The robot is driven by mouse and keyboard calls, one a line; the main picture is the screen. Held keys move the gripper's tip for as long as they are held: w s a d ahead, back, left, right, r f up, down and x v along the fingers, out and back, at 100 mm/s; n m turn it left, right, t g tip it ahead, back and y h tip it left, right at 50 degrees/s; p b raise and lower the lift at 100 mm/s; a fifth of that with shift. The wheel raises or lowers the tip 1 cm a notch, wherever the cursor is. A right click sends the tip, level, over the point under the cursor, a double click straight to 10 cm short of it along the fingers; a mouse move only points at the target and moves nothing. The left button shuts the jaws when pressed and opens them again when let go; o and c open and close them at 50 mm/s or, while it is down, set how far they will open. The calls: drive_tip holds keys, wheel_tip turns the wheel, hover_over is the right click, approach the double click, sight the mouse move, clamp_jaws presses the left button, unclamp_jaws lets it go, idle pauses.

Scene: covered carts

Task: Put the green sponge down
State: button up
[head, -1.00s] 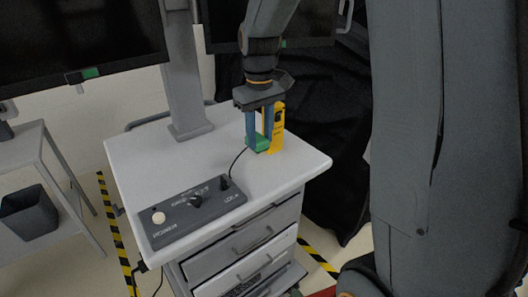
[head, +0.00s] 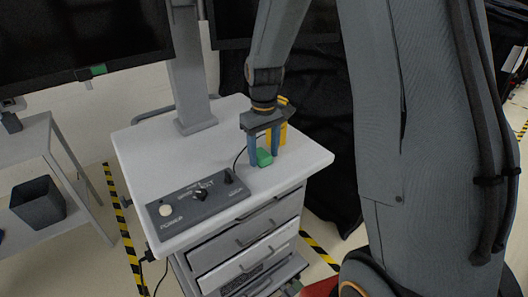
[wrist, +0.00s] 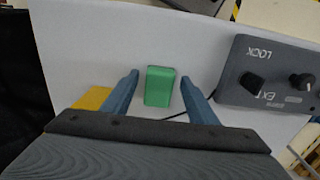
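The green sponge (head: 264,158) rests on the white top of the cart (head: 225,125), near its right side. In the wrist view the sponge (wrist: 160,87) lies between two blue fingers, with a gap on each side. My gripper (head: 265,160) is open around the sponge, pointing down; it also shows in the wrist view (wrist: 159,77). The fingers do not appear to touch the sponge.
A yellow object (head: 284,132) stands just behind my gripper; it is partly hidden. A grey control box (head: 198,202) with knobs and a cable sits at the cart's front left. A monitor post (head: 190,85) rises at the back.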

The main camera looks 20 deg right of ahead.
sight(264, 155)
drive_tip(key=shift+r, duration=0.1)
wheel_tip(264, 155, up, 12)
drive_tip(key=b, duration=0.3)
drive_tip(key=s+f+m, duration=0.1)
drive_tip(key=s+f, duration=0.4)
drive_tip(key=s, duration=0.3)
drive_tip(key=s+f+m+t, duration=0.1)
drive_tip(key=s+f+m, duration=0.1)
drive_tip(key=s+f, duration=0.4)
drive_tip(key=shift+s+a+f+m, duration=0.15)
drive_tip(key=shift+s+a+m, duration=0.25)
drive_tip(key=shift+s, duration=0.7)
